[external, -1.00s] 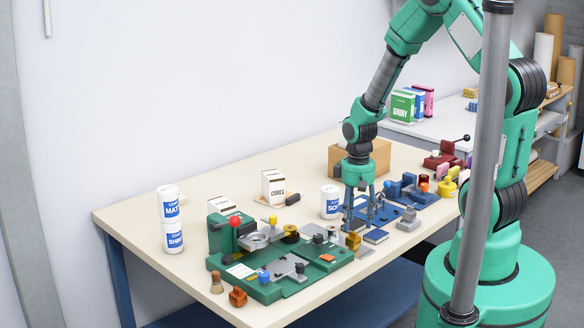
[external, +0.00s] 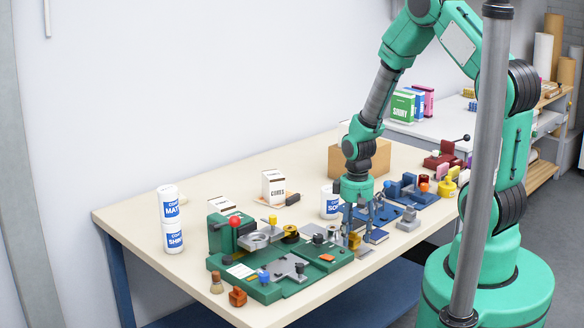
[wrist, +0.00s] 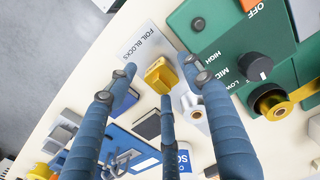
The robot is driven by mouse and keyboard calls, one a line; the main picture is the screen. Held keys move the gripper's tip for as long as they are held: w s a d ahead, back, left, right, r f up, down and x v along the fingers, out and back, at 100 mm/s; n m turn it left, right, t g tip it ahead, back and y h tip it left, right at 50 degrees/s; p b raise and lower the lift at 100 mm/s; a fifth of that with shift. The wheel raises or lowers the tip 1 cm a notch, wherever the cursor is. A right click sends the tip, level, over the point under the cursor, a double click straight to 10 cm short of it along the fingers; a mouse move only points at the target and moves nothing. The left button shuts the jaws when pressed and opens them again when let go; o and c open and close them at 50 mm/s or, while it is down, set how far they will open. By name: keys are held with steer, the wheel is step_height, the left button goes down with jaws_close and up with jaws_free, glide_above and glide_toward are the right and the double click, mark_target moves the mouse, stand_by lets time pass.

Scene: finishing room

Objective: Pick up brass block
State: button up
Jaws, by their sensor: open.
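The brass block (wrist: 160,76) is a small gold block on a pale card (wrist: 141,44) lettered "FOIL BLOCKS" in the wrist view. It also shows in the external view (external: 354,242), partly behind the fingers. My gripper (wrist: 157,88) has blue fingers spread wide around the block's place in the wrist view. In the external view my gripper (external: 359,238) points down just above the block. It is open and holds nothing. Whether a finger touches the block I cannot tell.
A green machine (external: 262,292) is to the left. A white can (external: 329,201) stands behind, and a blue fixture (external: 396,216) lies to the right.

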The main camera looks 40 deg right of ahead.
mark_target(354, 233)
stand_by(0.4)
jaws_close()
steer(key=shift+r, duration=0.1)
steer(key=shift+r, duration=0.75)
step_height(354, 233, up, 2)
steer(key=shift+r+p, duration=0.2)
steer(key=shift+p, duration=0.2)
steer(key=s+a+r+p, duration=0.1)
steer(key=s+a, duration=0.1)
steer(key=s, duration=1.3)
steer(key=shift+s+a, duration=0.3)
steer(key=shift+s, duration=0.1)
